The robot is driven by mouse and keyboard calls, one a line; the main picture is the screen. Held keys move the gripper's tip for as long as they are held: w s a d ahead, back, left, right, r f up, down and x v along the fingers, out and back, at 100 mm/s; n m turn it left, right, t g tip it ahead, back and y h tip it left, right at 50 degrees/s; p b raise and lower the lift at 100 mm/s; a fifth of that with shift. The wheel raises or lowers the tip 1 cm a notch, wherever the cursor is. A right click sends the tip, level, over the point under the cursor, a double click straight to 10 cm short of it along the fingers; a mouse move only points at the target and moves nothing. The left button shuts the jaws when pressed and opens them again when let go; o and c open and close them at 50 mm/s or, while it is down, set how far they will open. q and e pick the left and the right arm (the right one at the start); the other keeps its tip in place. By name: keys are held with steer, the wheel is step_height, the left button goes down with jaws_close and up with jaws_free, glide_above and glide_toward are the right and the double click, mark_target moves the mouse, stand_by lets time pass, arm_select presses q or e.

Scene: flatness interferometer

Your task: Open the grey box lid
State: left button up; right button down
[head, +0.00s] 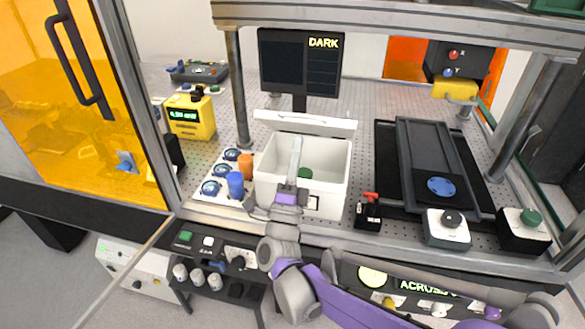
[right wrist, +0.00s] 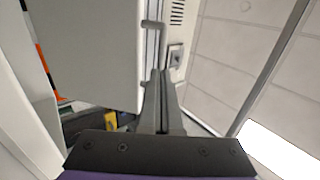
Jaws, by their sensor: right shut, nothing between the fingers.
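The pale grey box (head: 335,170) stands on the perforated bench in the middle of the head view. Its lid (head: 325,124) is raised at the box's back edge, seen nearly edge-on, so the box is open on top. A dark green item (head: 304,173) shows inside. My right gripper (head: 296,143) reaches up over the box's front, its fingers shut and empty, near the lid. In the right wrist view the closed fingers (right wrist: 162,75) lie beside a large pale panel (right wrist: 90,50), apparently the lid, with a bar handle (right wrist: 150,58) near the fingertips. My left gripper is out of view.
Orange (head: 246,166) and blue (head: 236,184) cylinders and round lens pieces stand left of the box. A small black device with a red lever (head: 369,208) is close on the right. A monitor (head: 300,62) stands behind. A metal frame beam (head: 400,22) crosses above.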

mark_target(308, 124)
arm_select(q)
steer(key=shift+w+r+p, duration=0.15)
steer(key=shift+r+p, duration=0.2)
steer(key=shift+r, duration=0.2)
arm_select(e)
steer(key=shift+x, duration=1.85)
steer(key=shift+r, duration=0.1)
